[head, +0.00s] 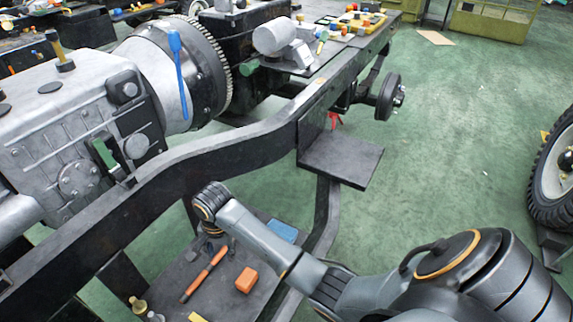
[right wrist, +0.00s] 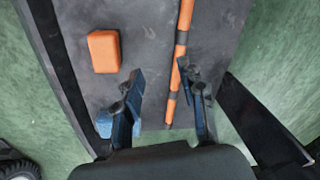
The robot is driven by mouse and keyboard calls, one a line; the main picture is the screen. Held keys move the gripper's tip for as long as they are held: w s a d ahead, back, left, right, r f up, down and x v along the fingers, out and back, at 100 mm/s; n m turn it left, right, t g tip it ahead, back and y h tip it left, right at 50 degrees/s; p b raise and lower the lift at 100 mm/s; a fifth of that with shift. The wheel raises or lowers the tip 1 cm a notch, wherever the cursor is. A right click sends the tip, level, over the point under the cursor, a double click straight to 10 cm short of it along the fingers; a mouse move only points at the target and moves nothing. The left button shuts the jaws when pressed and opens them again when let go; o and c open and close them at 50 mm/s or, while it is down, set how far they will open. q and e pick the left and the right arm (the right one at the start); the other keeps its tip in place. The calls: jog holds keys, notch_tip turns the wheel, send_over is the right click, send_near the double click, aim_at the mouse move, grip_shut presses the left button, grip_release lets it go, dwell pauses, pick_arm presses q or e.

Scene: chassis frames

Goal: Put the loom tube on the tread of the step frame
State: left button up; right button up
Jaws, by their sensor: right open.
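The loom tube (head: 205,272), an orange rod with dark bands, lies on a low dark board under the chassis rail. My right gripper (head: 212,236) is just beyond the tube's upper end in the head view, its fingers mostly hidden by my wrist. In the right wrist view my right gripper (right wrist: 163,85) is open, and the tube (right wrist: 184,35) runs between its two fingers, apparently not gripped. The tread (head: 341,160), a flat dark plate, juts out from the chassis rail; its top is bare. My left gripper is not in view.
The low board (head: 178,268) also bears an orange block (head: 246,280), a blue block (head: 283,231) and small yellow pieces. The dark chassis rail (head: 230,140) passes above the board. A wheel (head: 556,175) stands at the right.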

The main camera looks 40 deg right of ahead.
jog(key=s+d+n+t, duration=0.2)
jog(key=s+n, duration=0.9)
jog(key=s, duration=1.4)
jog(key=shift+s+d+r+n, duration=0.15)
jog(key=shift+d+r+n, duration=0.3)
jog(key=shift+d, duration=0.15)
